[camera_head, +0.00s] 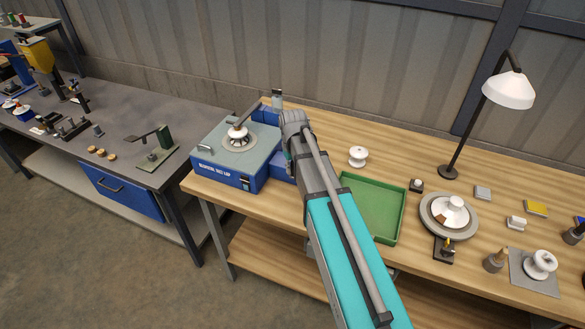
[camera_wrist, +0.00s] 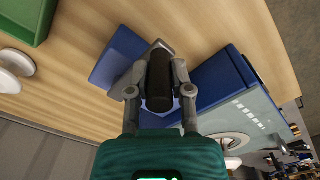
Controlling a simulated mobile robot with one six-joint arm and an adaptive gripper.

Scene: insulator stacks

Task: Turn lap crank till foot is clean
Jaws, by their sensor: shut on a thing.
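The lap (camera_head: 240,182) is a blue box with a grey top and a lettered front, at the left end of the wooden table. A white insulator (camera_head: 237,136) stands on its round plate under a dark lever arm. The lap's blue side also shows in the wrist view (camera_wrist: 222,80). My gripper (camera_wrist: 159,92) is shut on a black cylindrical handle (camera_wrist: 159,78), apparently the crank's grip, beside the lap's right side. In the head view my arm hides the handle and fingers. The insulator's foot is hidden, so its cleanness cannot be told.
A green tray (camera_head: 398,226) lies right of my arm, with a white insulator (camera_head: 358,156) behind it. A lamp (camera_head: 510,90), a round turntable (camera_head: 427,222) and small parts occupy the table's right. A grey bench (camera_head: 112,122) stands left, across a gap.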

